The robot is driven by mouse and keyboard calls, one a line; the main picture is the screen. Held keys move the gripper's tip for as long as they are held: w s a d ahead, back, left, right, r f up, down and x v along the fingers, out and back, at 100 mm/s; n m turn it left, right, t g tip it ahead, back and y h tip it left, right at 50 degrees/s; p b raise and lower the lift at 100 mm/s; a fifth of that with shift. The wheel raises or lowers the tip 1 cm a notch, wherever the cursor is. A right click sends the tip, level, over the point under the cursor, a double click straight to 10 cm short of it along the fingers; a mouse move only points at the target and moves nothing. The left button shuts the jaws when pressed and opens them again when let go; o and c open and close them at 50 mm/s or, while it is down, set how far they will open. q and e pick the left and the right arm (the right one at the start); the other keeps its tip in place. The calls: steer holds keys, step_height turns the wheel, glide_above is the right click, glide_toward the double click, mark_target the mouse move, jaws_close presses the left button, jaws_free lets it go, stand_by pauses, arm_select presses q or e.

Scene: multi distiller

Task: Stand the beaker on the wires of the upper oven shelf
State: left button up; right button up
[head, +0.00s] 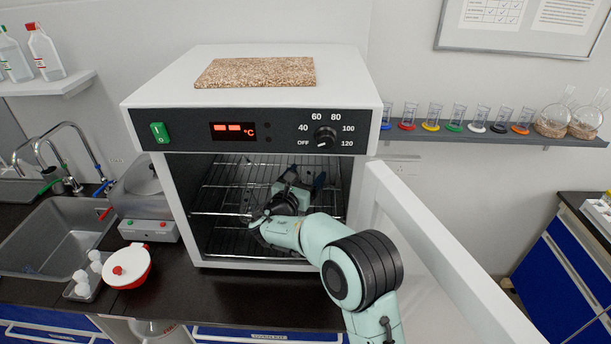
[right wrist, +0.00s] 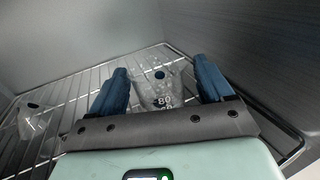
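The oven (head: 260,110) stands open on the bench. My right arm reaches through the opening, with its gripper (head: 300,182) inside at about the height of the upper wire shelf (head: 225,186). In the right wrist view, a clear glass beaker (right wrist: 160,92) with white markings stands upright on the shelf wires (right wrist: 85,85). My right gripper (right wrist: 160,82) has its two blue fingers spread on either side of the beaker, with a gap visible beside the glass. The beaker's base is partly hidden by the gripper body. My left gripper is not in view.
Another clear glass piece (right wrist: 35,120) is on the wires at the left in the wrist view. The oven's side wall (right wrist: 265,60) is close on the right. The open oven door (head: 430,245) stands right of my arm. A lower wire rack (head: 225,240) lies below.

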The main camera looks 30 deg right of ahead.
steer(key=shift+w, duration=0.1)
steer(key=shift+r, duration=0.2)
steer(key=b+v, duration=0.3)
steer(key=v, duration=0.7)
steer(key=shift+s+a, duration=0.15)
steer(key=shift+s, duration=0.15)
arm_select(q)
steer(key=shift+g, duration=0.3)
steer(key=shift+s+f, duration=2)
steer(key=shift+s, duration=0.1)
arm_select(e)
steer(key=shift+s+a, duration=0.35)
steer(key=shift+a, duration=0.3)
